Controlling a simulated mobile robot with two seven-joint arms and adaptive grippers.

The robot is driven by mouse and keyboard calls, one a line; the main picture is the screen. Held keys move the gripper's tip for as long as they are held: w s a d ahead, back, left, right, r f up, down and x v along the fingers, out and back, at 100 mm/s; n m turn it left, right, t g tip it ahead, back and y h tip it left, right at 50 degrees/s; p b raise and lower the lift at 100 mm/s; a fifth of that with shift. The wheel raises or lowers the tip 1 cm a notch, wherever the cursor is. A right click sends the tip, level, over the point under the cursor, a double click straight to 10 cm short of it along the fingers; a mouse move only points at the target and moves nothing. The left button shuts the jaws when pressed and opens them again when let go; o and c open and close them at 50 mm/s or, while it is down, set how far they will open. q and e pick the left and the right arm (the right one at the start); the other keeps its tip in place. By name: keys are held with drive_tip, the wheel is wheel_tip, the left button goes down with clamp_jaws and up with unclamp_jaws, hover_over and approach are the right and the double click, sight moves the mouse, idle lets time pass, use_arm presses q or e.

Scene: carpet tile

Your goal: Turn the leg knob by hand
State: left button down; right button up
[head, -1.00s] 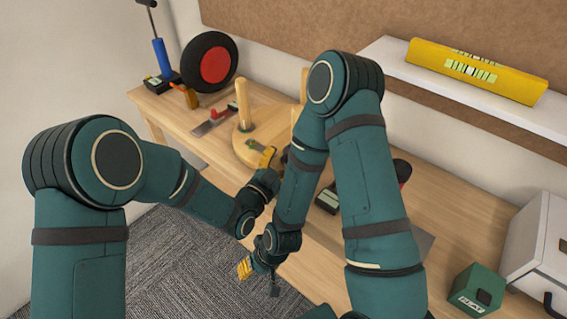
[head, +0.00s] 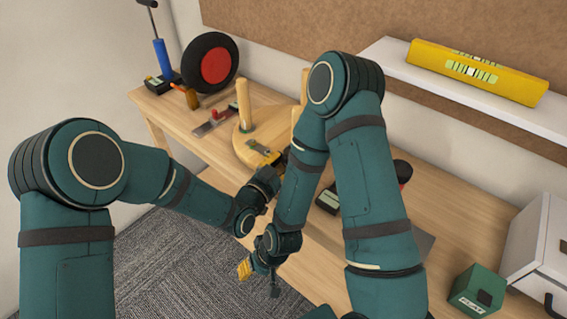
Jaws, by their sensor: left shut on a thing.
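A round wooden stool seat (head: 243,153) lies on the workbench with its legs pointing up, one leg (head: 243,103) at its left and another partly behind my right arm. A small grey-green plate (head: 257,143) sits on the seat near its front. My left gripper (head: 266,160), with yellow fingers, is at the seat's front part beside this plate. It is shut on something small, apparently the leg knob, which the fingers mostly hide. My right gripper (head: 246,268) hangs low by the bench's front edge, away from the stool; its opening is unclear.
A black wheel with a red hub (head: 215,64), a blue-handled tool (head: 161,58) and a hammer (head: 193,97) are at the back left. A green box (head: 476,291) and white cabinet (head: 532,245) are at the right.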

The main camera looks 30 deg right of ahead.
use_arm(q)
drive_tip(key=shift+d+r+n, duration=0.1)
drive_tip(key=shift+n, duration=0.8)
drive_tip(key=c, duration=0.6)
unclamp_jaws()
drive_tip(key=shift+c, duration=0.2)
drive_tip(key=shift+s+a, duration=0.15)
drive_tip(key=shift+a, duration=0.1)
drive_tip(key=v, duration=1.1)
drive_tip(key=shift+a, duration=0.2)
drive_tip(key=shift+s, duration=0.1)
